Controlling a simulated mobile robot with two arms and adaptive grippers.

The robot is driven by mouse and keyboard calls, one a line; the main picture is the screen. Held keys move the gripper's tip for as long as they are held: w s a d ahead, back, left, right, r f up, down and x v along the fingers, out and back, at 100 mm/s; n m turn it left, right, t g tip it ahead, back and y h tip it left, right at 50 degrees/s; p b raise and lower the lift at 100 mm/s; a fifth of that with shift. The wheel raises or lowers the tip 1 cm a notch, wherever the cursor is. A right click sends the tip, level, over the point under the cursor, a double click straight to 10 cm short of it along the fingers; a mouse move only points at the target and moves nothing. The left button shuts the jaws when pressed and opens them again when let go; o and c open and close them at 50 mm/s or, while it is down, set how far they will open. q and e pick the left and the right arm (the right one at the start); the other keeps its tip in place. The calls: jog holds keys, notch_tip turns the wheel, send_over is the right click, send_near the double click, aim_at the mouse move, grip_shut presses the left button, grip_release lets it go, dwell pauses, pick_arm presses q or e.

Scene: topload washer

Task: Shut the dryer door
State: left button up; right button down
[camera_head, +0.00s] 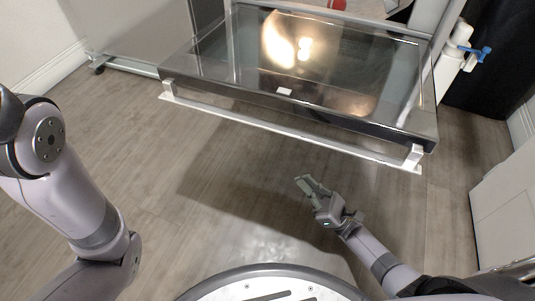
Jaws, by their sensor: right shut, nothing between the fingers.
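The door (225,72) is a dark-framed glass panel at the top middle, swung down open and lying roughly flat toward me. Its long silver handle bar (290,131) runs along the near edge, with a bracket at each end. My right gripper (307,182) is shut and empty. It appears below the handle in the picture, apart from it, left of the handle's right end. My left arm comes in at the left, but its gripper is out of view.
A white pipe with a blue valve handle (477,53) stands right of the door. A white cabinet (508,205) is at the right edge. A grey panel on a wheeled base (130,66) is at the upper left. Wooden floor (215,200) lies clear before the door.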

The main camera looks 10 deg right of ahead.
jog(key=s+d+r+b+x, duration=0.1)
jog(key=r+x, duration=0.1)
jog(key=x, duration=1)
jog(key=shift+d+r, duration=0.15)
jog(key=shift+r, duration=0.15)
jog(key=shift+w+r, duration=0.1)
